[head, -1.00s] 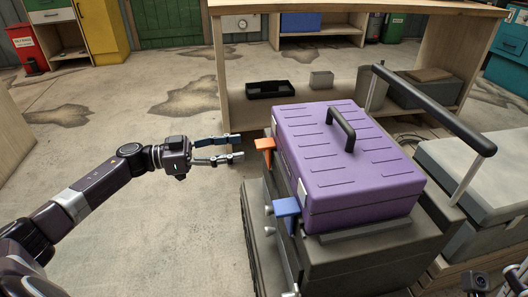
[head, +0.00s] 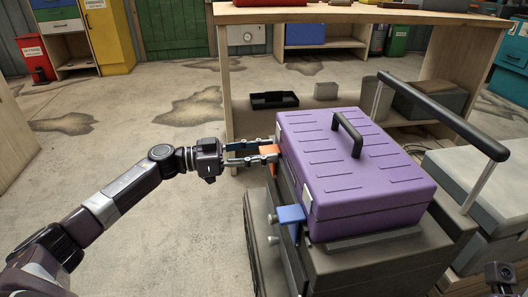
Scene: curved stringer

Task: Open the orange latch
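The orange latch (head: 269,149) sticks out from the left side of the dark cart, beside the far left corner of the purple toolbox (head: 355,168). My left gripper (head: 274,150) reaches it from the left. Its two fingers are apart, one above and one below the latch, with orange showing between them; whether they touch it I cannot tell. A blue latch (head: 290,214) sits nearer on the same side of the cart. At the bottom right corner only a dark piece of my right arm's end shows; its fingers are out of sight.
The dark cart (head: 370,257) carries the toolbox, with a black push bar (head: 440,115) at the right. A wooden workbench (head: 385,15) stands behind, with a black tray (head: 274,100) under it. The floor at left is clear.

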